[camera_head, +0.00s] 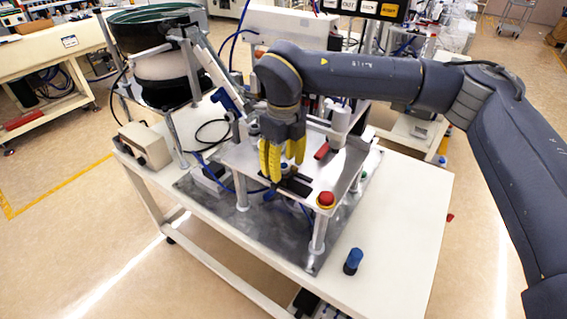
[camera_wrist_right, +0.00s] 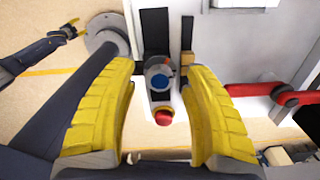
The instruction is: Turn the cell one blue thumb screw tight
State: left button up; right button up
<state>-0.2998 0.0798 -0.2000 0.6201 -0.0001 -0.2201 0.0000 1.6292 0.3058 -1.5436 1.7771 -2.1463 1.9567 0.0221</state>
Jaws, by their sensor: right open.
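My right gripper (camera_head: 283,163) points down over the raised metal plate of the cell, its yellow fingers apart. In the right wrist view it is open (camera_wrist_right: 160,115), with nothing between the fingertips. A round grey knob with blue on it (camera_wrist_right: 158,75) shows beyond the gap, on a dark strip; it may be the thumb screw. A blue part (camera_head: 228,101) sits on the sloping track to the left. A dark arm tip with yellow, apparently my left gripper (camera_wrist_right: 68,29), shows small; its opening is unclear.
A red button (camera_head: 326,200) stands at the plate's front corner. A red handle (camera_head: 321,152) is right of the gripper. A blue-topped cylinder (camera_head: 353,261) stands on the white table (camera_head: 405,220). The bowl feeder (camera_head: 160,55) is at the back left.

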aim_at(283, 165)
notch_tip(283, 165, up, 12)
dwell(0.7)
jog(key=shift+a, duration=0.1)
